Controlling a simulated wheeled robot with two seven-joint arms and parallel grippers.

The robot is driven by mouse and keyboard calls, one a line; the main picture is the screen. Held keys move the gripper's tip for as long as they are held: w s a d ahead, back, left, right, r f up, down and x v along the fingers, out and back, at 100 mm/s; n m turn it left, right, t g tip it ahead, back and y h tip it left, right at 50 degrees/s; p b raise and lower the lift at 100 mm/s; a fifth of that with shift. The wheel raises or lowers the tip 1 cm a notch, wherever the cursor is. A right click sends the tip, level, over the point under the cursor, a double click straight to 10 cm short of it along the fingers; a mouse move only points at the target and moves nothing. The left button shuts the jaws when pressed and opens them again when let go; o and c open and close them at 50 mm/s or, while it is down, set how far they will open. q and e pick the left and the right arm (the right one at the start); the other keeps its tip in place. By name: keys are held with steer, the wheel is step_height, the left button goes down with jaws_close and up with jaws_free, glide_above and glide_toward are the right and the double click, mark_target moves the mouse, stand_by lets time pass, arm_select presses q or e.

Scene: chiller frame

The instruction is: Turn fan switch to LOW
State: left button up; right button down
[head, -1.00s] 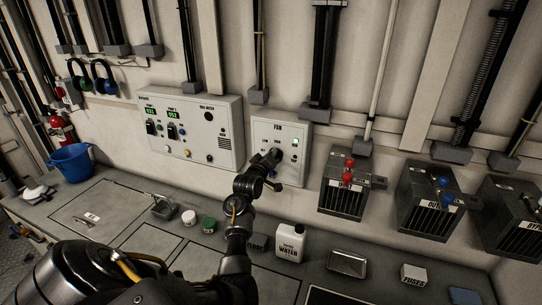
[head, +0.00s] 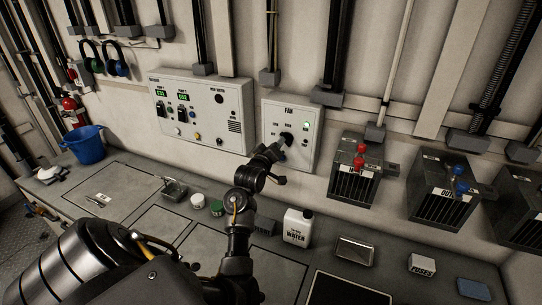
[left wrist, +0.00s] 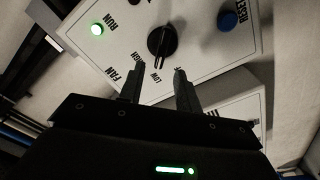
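The fan box (head: 307,130) is a pale wall panel marked FAN with a lit green lamp. Its black rotary switch (head: 287,138) is near the middle and shows clearly in the left wrist view (left wrist: 162,41). There, LOW is printed near the knob, and another label is partly hidden by a finger. I cannot surely tell which label the knob points to. My left gripper (head: 272,152) is just in front of the box, at the knob's lower left. In the left wrist view its two fingers (left wrist: 157,82) are apart, with nothing between them, short of the knob. My right gripper is not in view.
A larger control panel (head: 195,85) is left of the fan box. Below, the bench holds a white water jug (head: 297,228), small jars (head: 216,208), a metal tray (head: 355,251) and a fuses box (head: 422,264). Grey terminal boxes (head: 353,183) stand at the right.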

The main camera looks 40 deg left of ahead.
arm_select(q)
steer(key=b+v, duration=0.1)
steer(key=v, duration=0.5)
steer(key=shift+d, duration=0.1)
stand_by(0.3)
